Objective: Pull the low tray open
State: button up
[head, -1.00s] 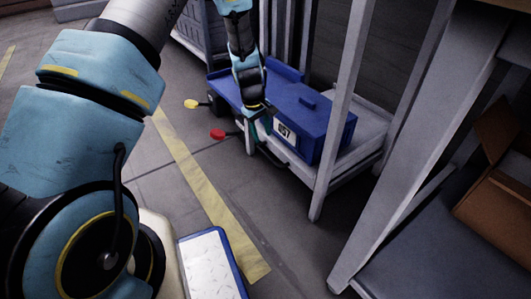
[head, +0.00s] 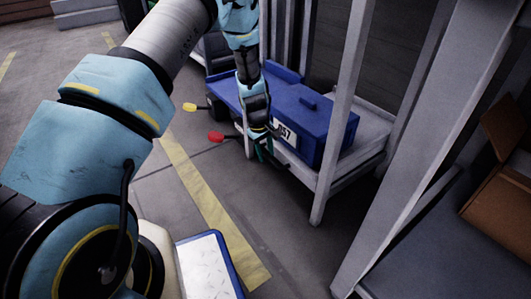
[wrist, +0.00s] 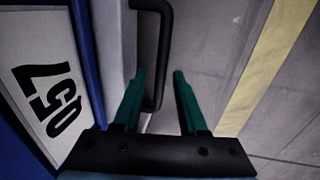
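The low tray (head: 368,138) is a pale grey platform near the floor, under a blue case (head: 318,128) with a white "057" label. A black bar handle (wrist: 164,40) stands off its front in the wrist view. My gripper (wrist: 155,74) points at the handle with two teal fingers apart. The handle's end lies between the fingers, closer to the left one, with a gap to the right one. In the head view my gripper (head: 267,152) is low at the tray's front and hides part of the handle.
Grey rack posts (head: 345,110) rise at the tray's right corner. An open cardboard box (head: 500,190) is at right.

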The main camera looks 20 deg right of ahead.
grip_shut()
dwell(1.2)
